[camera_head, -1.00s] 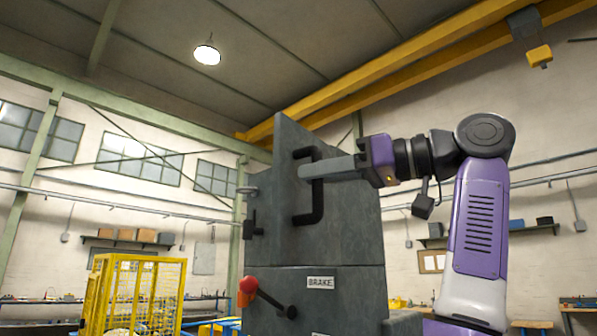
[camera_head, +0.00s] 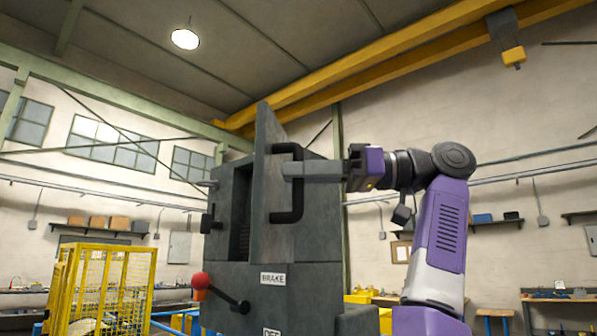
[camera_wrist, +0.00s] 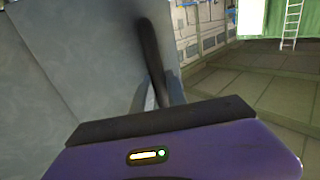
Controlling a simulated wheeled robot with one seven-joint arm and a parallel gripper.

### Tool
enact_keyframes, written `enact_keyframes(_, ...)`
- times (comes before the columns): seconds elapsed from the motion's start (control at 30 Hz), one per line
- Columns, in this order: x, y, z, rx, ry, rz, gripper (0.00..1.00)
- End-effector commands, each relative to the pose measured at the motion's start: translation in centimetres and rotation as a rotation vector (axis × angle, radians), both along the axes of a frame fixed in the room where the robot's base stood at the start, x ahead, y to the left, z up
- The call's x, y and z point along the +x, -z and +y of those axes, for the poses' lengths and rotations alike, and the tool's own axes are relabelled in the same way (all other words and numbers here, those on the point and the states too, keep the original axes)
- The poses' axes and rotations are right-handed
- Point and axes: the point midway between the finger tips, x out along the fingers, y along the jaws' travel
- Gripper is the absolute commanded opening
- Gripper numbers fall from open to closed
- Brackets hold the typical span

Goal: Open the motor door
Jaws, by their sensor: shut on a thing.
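The motor door (camera_head: 268,182) is a grey panel on the upper part of a grey machine cabinet (camera_head: 318,220). It stands swung outward, and a dark opening (camera_head: 241,215) shows to its left. A black U-shaped handle (camera_head: 288,215) is fixed to the door. My gripper (camera_head: 292,170) is shut on the upright bar of this handle, with its fingers level from the right. In the wrist view the handle (camera_wrist: 150,50) runs up as a dark bar beside the grey door face (camera_wrist: 80,75); the fingertips are mostly hidden there.
A red-knobbed brake lever (camera_head: 201,281) juts out below the door, by the BRAKE label (camera_head: 273,279). A black latch (camera_head: 208,219) sits left of the opening. A yellow cage (camera_head: 105,290) stands at left. The wrist view shows open floor (camera_wrist: 270,85) at right.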

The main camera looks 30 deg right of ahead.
Motion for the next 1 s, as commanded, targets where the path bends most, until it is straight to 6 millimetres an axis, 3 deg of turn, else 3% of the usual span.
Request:
enact_keyframes(0.1,0.0,-0.1,0.0,0.003,0.003,-0.001,0.0)
enact_keyframes(0.13,0.0,-0.1,0.0,0.003,0.003,-0.001,0.24)
enact_keyframes(0.17,0.0,-0.1,0.0,0.003,0.003,-0.001,0.27)
enact_keyframes(0.57,-0.4,0.1,-0.6,0.002,0.003,-0.001,0.27)
enact_keyframes(1.0,-4.1,0.1,-5.7,0.001,0.004,-0.001,0.27)
